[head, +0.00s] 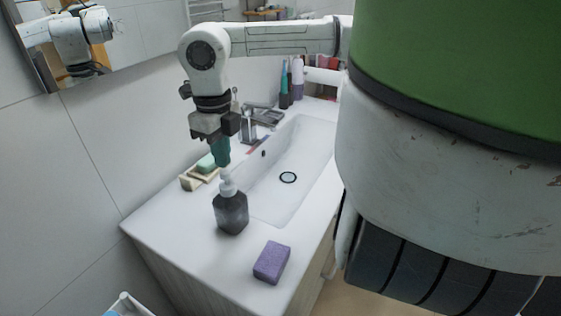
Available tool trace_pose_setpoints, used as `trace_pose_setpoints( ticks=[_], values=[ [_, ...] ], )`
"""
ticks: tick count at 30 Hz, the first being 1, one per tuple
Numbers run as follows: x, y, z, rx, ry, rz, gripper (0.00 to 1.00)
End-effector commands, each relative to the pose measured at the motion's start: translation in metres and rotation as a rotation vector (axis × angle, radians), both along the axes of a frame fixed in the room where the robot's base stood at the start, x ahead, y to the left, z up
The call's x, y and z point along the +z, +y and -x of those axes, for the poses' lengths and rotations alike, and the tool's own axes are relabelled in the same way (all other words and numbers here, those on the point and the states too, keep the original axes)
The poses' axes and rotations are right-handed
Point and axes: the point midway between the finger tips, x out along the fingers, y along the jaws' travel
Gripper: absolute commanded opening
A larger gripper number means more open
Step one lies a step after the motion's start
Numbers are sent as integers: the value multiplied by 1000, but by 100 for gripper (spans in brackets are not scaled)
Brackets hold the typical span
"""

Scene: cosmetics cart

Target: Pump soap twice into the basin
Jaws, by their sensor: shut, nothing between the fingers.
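A dark soap bottle (231,214) with a white pump head (227,183) stands upright on the white counter, at the near left corner of the basin. My gripper (222,163) points down directly above the pump head, with its teal fingers shut and empty. The fingertips are at or just above the pump top; I cannot tell whether they touch it.
A purple sponge (271,262) lies at the counter's front. A soap dish (199,179) with a green bar (207,162) sits left of my gripper. A faucet (255,122) and several bottles (291,84) stand farther back. A mirror (110,38) hangs on the left wall.

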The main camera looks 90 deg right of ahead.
Motion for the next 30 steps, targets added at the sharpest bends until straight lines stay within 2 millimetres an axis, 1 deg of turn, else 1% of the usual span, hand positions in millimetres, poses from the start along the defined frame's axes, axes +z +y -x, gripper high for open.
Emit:
trace_pose_setpoints(
  ticks=[5, 18, 21, 30],
  values=[
    [11, 0, 0, 0, 0, 2, 0],
    [51, 0, 0, 0, 0, 1, 0],
    [58, 0, 0, 0, 0, 1, 0],
    [60, 0, 0, 0, 0, 0, 0]
  ],
)
